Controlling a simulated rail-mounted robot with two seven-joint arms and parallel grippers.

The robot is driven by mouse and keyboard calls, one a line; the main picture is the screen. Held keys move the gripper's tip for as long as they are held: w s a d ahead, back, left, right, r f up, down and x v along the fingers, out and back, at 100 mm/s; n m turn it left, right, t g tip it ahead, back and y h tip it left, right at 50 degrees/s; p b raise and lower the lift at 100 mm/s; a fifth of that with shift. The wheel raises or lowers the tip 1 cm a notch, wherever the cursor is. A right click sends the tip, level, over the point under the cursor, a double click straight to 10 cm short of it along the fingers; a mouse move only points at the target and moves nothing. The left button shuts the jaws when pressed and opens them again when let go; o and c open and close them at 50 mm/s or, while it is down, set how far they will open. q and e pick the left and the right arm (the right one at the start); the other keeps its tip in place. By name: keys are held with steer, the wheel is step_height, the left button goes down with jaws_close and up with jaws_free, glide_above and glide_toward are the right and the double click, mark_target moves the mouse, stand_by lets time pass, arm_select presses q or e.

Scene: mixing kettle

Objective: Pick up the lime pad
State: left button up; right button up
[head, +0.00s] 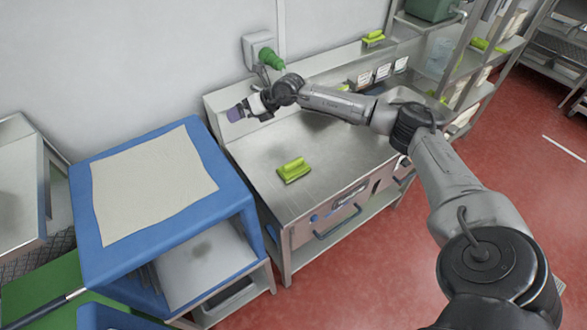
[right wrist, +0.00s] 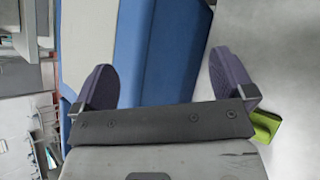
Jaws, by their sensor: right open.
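A lime pad (head: 293,170) with a raised grip lies on the steel worktop, near its front left part. My right gripper (head: 237,113) is above the back left corner of the worktop, up and to the left of the pad in the head view, apart from it. In the right wrist view the two purple fingers of the gripper (right wrist: 163,75) are wide apart with nothing between them. A lime pad (right wrist: 266,125) shows there beyond the right finger, partly hidden by the gripper body. My left gripper is not in view.
A blue-framed cart (head: 222,185) with a beige cloth on top (head: 150,185) stands left of the steel worktop (head: 245,155). A second lime pad (head: 374,38) lies on the back ledge. A green plug (head: 271,58) sits in a wall socket. Shelving (head: 480,65) stands at the right.

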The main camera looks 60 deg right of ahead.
steer(key=s+d+f+g+h, duration=0.2)
steer(key=s+d+f+g, duration=0.2)
steer(key=s+f, duration=0.1)
steer(key=m+g+h, duration=0.2)
steer(key=g, duration=0.4)
glide_above(293, 162)
step_height(293, 162, down, 2)
steer(key=f, duration=0.8)
steer(key=shift+w+f, duration=0.15)
steer(key=shift+w, duration=0.15)
steer(key=shift+s+f, duration=0.2)
steer(key=shift+f, duration=0.95)
steer(key=shift+s+f, duration=0.2)
steer(key=shift+f, duration=1.3)
steer(key=shift+d, duration=0.1)
steer(key=c, duration=0.7)
steer(key=shift+c, duration=0.2)
